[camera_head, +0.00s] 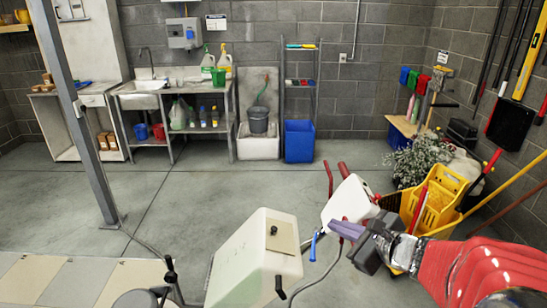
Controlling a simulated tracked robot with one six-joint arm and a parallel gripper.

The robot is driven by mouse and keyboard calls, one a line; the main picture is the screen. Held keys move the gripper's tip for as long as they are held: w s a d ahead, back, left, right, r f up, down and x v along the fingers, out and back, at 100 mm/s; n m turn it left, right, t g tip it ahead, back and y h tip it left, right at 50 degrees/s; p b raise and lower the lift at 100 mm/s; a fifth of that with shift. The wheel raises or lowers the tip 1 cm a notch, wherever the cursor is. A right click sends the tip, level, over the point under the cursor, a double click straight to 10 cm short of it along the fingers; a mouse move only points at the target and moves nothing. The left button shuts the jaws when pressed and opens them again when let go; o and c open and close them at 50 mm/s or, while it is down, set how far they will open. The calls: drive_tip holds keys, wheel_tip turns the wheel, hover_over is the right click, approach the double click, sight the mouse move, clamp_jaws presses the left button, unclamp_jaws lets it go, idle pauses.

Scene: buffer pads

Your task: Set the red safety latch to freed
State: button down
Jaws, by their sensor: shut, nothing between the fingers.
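A white-bodied floor machine (258,262) stands at the bottom centre, with a smaller white housing (347,200) behind it to the right. Two red handle-like parts (329,180) rise from the housing; I cannot tell whether either is the red safety latch. A blue lever (314,245) stands left of my gripper. My gripper (345,229) reaches in from the right on a red-sleeved arm. Its fingers are shut and empty, in front of the housing's lower edge in the picture. Contact cannot be told, and the gripper covers part of what lies behind.
A yellow mop bucket (437,203) and a leafy plant (424,160) stand right of the housing. A yellow pole crosses near my arm. A grey post (72,110) stands at left. The middle floor is clear up to the sink bench (165,95) and blue bin (299,141).

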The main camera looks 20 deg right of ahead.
drive_tip(key=s+d+m+h, duration=0.2)
drive_tip(key=d+m, duration=0.3)
drive_tip(key=d, duration=0.3)
drive_tip(key=s+d+f+m+t+h, duration=0.1)
drive_tip(key=s+d+m+h, duration=0.1)
drive_tip(key=d+m+h, duration=0.3)
drive_tip(key=d+m, duration=0.1)
drive_tip(key=d, duration=0.3)
drive_tip(key=shift+d, duration=0.3)
drive_tip(key=shift+w, duration=0.15)
approach(380, 198)
drive_tip(key=x, duration=0.6)
drive_tip(key=shift+w, duration=0.2)
drive_tip(key=shift+d, duration=0.1)
